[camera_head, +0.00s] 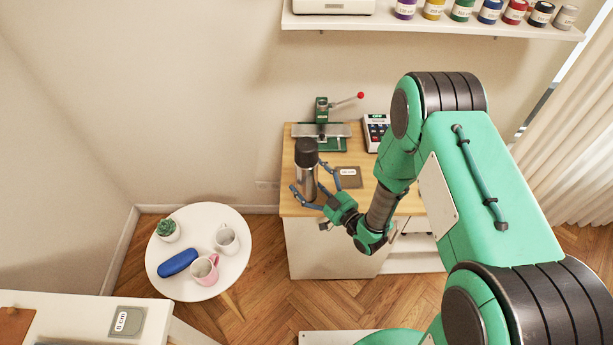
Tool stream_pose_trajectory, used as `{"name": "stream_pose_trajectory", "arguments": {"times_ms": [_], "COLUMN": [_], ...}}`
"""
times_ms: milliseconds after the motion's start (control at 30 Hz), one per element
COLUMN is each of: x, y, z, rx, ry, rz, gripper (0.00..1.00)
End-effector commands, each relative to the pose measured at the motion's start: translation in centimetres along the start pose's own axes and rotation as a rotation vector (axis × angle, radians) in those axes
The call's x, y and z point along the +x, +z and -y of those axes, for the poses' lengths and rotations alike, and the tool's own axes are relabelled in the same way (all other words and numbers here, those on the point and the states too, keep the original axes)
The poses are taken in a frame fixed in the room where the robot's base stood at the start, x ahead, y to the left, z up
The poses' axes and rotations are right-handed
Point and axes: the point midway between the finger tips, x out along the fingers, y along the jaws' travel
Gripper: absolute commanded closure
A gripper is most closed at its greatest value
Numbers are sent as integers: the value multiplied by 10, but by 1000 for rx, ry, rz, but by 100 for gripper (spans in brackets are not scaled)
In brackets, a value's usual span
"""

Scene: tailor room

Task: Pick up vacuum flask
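The vacuum flask (307,180) is a steel cylinder with a black lid. It stands upright at the left part of the wooden-topped cabinet (370,158). My gripper (311,191) is at the flask, level with its lower half, with its blue fingers spread wide. One finger reaches along the flask's left side and the other along its right side. The flask is between the fingers, and I cannot see either finger pressing on it. The flask's base is partly hidden behind the fingers.
On the cabinet are a green press (323,130) with a red-knobbed lever, a calculator-like device (376,130) and a dark labelled card (348,177). A round white table (217,286) at left holds a plant, two mugs and a blue case.

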Motion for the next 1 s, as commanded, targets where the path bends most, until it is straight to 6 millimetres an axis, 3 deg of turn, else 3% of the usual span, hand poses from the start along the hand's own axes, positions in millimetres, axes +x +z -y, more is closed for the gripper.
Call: {"name": "stream_pose_trajectory", "arguments": {"times_ms": [33, 333, 733, 1000], "x": [0, 0, 0, 0], "y": [0, -1, -5, -30], "z": [0, 0, 0, 0], "rx": [0, -1, -1, -2], "ry": [0, 0, 0, 0], "rz": [0, -2, -2, -4], "gripper": [0, 58, 58, 58]}}
